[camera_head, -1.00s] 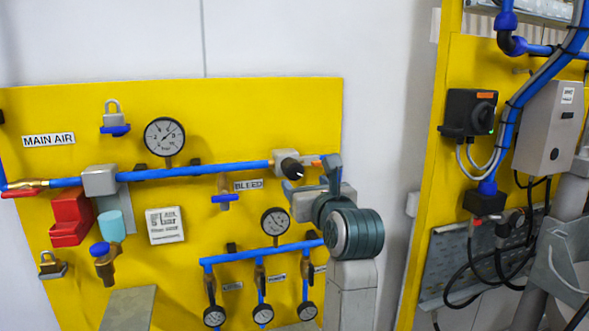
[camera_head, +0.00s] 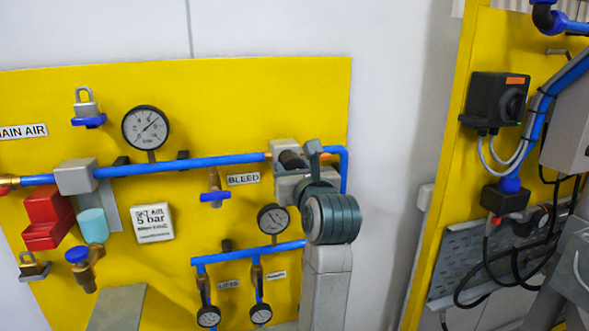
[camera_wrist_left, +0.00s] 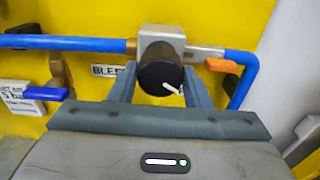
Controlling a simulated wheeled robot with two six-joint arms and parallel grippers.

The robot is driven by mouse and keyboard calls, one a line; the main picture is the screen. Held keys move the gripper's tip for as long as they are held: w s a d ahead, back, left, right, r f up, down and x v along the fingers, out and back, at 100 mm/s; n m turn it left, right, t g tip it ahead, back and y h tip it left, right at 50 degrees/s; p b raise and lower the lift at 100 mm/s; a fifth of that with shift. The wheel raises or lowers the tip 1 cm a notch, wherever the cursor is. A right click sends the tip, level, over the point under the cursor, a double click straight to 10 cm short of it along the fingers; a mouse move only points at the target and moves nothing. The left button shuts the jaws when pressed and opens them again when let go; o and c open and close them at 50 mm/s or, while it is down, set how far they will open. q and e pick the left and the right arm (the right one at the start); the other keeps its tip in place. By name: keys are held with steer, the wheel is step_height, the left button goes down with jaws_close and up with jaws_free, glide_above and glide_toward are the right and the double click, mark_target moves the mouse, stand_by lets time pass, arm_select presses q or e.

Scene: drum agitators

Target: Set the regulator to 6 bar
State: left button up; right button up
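The regulator (camera_head: 284,147) is a grey block at the right end of the upper blue pipe. Its round black knob (camera_wrist_left: 160,78) has a white mark pointing lower right in the wrist view. My left gripper (camera_wrist_left: 160,82) faces the knob, one finger on each side. It looks open, with a slim gap at the left finger; contact on the right is unclear. In the head view, my left gripper (camera_head: 302,165) partly hides the knob. The round white gauge (camera_head: 146,127) on that pipe has its needle pointing upper right; its numbers are small. My right gripper is not in view.
An orange lever (camera_wrist_left: 224,66) sits just right of the knob. A blue-handled bleed valve (camera_head: 215,196) hangs below the pipe. A smaller gauge (camera_head: 273,219) is below the regulator. A white sign (camera_head: 152,223) mentions bar.

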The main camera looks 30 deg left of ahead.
arm_select(q)
steer(key=c, duration=0.4)
steer(key=shift+m, duration=0.4)
steer(key=m, duration=1.1)
steer(key=shift+s+a+r, duration=0.1)
stand_by(0.3)
